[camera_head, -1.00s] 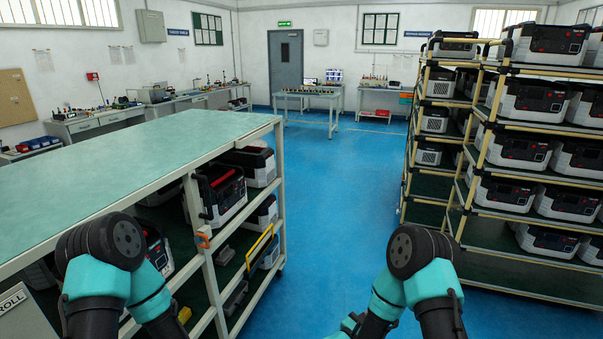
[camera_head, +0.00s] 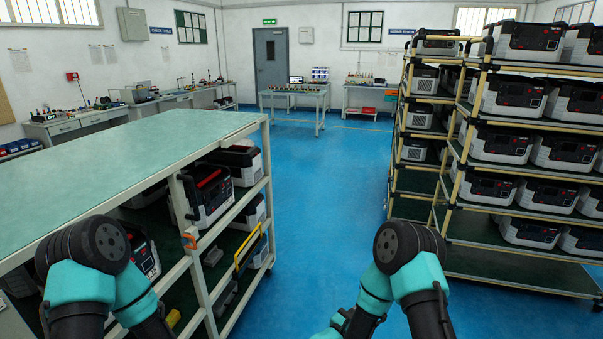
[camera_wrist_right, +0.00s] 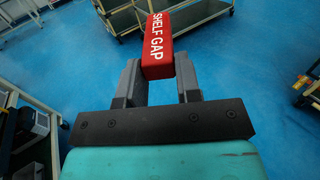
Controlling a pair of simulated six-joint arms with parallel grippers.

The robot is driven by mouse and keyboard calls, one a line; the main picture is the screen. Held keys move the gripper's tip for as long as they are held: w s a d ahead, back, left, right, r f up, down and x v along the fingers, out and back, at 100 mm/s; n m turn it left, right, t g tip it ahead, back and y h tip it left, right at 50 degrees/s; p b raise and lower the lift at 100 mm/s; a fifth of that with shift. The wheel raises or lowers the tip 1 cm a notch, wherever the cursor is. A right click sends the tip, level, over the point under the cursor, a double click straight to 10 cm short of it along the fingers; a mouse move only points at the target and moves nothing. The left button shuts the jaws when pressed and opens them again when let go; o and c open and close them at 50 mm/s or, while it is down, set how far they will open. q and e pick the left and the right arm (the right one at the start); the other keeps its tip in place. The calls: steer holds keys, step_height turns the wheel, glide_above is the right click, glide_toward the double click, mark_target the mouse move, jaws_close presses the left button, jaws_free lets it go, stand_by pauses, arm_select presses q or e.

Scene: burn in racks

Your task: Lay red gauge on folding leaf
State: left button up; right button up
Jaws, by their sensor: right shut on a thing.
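The red gauge (camera_wrist_right: 158,45) is a block with white "SHELF GAP" lettering, seen in the right wrist view. My right gripper (camera_wrist_right: 158,70) is shut on it, with a grey finger on either side, and the block juts out beyond the fingertips above the blue floor. In the head view my two arms are bent at the bottom, and neither gripper shows there. I cannot make out a folding leaf for certain in any view.
A long green-topped bench rack (camera_head: 130,165) with power units on its lower shelves stands at left. Tall shelving (camera_head: 520,175) full of units stands at right. Blue floor (camera_head: 310,200) lies clear between them. Worktables (camera_head: 295,97) stand at the back.

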steer(key=a+r+n+t+y, duration=0.3)
steer(key=a+r+n+y, duration=0.1)
steer(key=a, duration=0.3)
steer(key=a+r+n+t+y, duration=0.3)
steer(key=a+r+n+y, duration=0.1)
steer(key=a, duration=0.4)
steer(key=r+y, duration=0.1)
steer(key=y, duration=0.1)
steer(key=shift+a+t+y, duration=0.25)
steer(key=shift+t+y, duration=0.05)
steer(key=shift+y, duration=0.1)
steer(key=shift+r, duration=0.1)
